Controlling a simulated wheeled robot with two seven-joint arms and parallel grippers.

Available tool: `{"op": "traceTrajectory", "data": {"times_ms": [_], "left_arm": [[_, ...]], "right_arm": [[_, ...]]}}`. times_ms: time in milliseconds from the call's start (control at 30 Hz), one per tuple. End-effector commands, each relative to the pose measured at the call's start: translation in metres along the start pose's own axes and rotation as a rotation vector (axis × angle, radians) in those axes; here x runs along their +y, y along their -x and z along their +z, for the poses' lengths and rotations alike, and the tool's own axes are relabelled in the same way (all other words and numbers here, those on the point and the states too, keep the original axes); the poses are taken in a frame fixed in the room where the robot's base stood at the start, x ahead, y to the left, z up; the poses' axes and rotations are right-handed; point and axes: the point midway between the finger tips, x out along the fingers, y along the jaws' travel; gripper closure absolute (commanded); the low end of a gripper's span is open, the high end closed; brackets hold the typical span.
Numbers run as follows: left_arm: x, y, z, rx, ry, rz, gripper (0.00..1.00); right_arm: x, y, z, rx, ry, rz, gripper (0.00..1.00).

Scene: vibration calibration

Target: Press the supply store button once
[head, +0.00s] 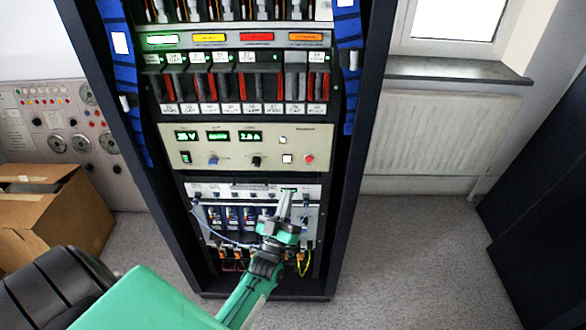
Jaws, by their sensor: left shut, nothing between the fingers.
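The beige power supply panel (235,146) sits in the middle of the rack. The labels are too small to read, so I cannot tell which one is the store button. My left gripper (287,194) is shut and empty, pointing up in front of the lower module, with its tips below the supply panel. It covers part of the lower module. My right gripper is not in view.
The lower module (203,190) has blue breakers and loose wires (303,262). The dark rack frame (345,190) borders both sides. A cardboard box (50,215) stands at the left, and a radiator (440,135) is at the right.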

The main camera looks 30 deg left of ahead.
Motion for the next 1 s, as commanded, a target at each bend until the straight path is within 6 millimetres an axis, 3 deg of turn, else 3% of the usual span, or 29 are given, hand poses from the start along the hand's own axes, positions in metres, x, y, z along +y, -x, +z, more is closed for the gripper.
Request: {"op": "traceTrajectory", "data": {"times_ms": [100,300,667,1000], "left_arm": [[0.0,-0.007,-0.017,0.067,0.008,0.004,1.0],[0.0,-0.011,-0.024,0.09,0.01,0.004,1.0],[-0.003,-0.015,-0.02,0.089,0.009,0.005,1.0],[-0.025,-0.046,0.002,0.089,0.008,0.005,1.0]], "right_arm": [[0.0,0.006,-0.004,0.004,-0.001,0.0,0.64],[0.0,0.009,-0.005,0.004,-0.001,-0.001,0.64],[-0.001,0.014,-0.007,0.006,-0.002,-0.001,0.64],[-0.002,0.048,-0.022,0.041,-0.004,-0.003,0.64]]}}
